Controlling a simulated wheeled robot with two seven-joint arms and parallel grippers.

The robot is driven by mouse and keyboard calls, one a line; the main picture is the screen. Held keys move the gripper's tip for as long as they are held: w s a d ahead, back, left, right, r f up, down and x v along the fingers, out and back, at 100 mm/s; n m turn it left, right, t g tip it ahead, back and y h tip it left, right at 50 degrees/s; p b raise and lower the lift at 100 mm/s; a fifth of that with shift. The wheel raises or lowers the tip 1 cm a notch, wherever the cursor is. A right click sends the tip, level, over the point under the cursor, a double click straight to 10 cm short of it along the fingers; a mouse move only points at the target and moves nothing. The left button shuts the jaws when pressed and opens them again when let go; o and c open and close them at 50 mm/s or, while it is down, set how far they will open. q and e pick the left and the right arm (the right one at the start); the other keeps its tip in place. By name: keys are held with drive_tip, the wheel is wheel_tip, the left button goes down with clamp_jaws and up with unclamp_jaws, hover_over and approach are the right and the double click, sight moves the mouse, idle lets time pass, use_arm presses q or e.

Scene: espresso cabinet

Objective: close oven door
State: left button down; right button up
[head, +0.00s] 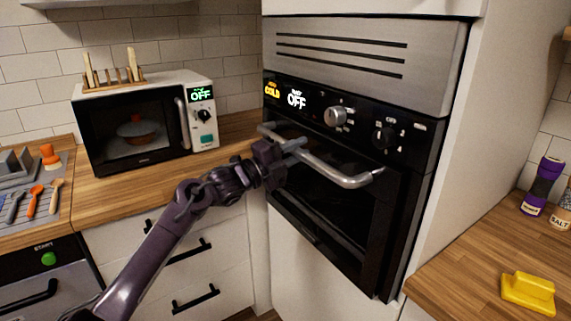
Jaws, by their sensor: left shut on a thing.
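The oven door (325,205) is a dark glass panel in the tall white cabinet. It stands upright, shut or nearly so; I cannot tell whether a narrow gap is left. A grey bar handle (340,175) runs along its top edge. My left gripper (292,147) reaches in from the left and is shut on the handle, towards its left end. The gripper hides part of the handle and the door's upper left. My right gripper is not in view.
The oven panel (347,118) has knobs and displays reading COLD and OFF. A microwave (148,120) stands on the left counter, with a toast rack on top. The right counter (470,255) holds a yellow object (528,291) and spice jars. White drawers (185,265) are below left.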

use_arm(q)
drive_tip(key=shift+w+d+f, duration=0.1)
drive_tip(key=shift+w+d, duration=0.2)
drive_tip(key=shift+d, duration=0.2)
drive_tip(key=shift+w+d+f, duration=0.1)
drive_tip(key=shift+w+d, duration=0.15)
drive_tip(key=shift+d, duration=0.2)
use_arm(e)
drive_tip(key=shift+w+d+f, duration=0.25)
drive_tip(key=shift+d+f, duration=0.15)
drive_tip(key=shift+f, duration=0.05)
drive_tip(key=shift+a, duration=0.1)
use_arm(q)
drive_tip(key=c, duration=1.3)
unclamp_jaws()
drive_tip(key=shift+r, duration=0.1)
